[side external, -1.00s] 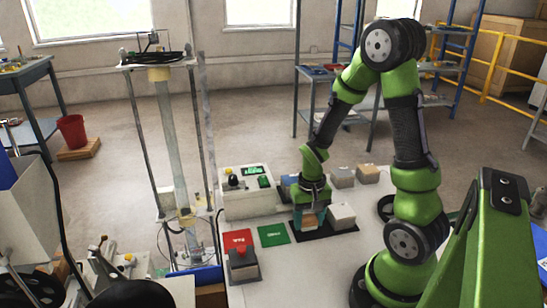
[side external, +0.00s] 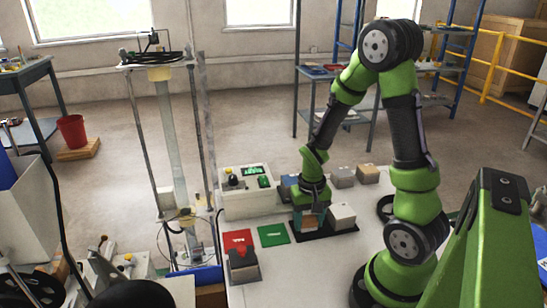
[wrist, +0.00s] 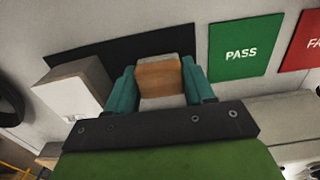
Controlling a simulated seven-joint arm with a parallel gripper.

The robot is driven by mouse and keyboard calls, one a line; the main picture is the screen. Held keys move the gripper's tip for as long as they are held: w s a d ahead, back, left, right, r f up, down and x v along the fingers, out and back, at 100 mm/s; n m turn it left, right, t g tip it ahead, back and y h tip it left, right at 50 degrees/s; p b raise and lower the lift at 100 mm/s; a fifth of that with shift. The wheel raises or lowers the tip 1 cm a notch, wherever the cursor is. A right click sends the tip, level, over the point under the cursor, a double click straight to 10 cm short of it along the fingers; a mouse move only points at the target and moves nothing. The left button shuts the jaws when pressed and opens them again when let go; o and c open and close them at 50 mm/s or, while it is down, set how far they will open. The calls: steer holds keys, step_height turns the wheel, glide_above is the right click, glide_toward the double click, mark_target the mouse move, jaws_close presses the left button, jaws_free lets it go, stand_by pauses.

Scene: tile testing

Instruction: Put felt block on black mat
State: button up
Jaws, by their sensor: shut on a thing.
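A block with a tan face and a greyish edge (wrist: 160,77) is between my gripper's teal fingers in the wrist view; I take it to be the felt block. My gripper (side external: 308,221) is shut on it, pointing down at the left part of the black mat (side external: 325,234). The mat also shows behind the block in the wrist view (wrist: 100,52). The block is low over the mat, but I cannot tell whether it touches. The fingers hide much of it in the side view.
A pale block (side external: 341,214) sits on the mat just right of my gripper. A green PASS card (side external: 273,235) and a red card (side external: 238,240) lie to the left. A control box (side external: 245,192) and several other blocks (side external: 343,177) stand behind.

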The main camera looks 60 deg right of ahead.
steer(key=shift+f, duration=0.1)
steer(key=o, duration=1.1)
steer(key=shift+o, duration=0.4)
steer(key=shift+o, duration=1.2)
steer(key=shift+r, duration=3)
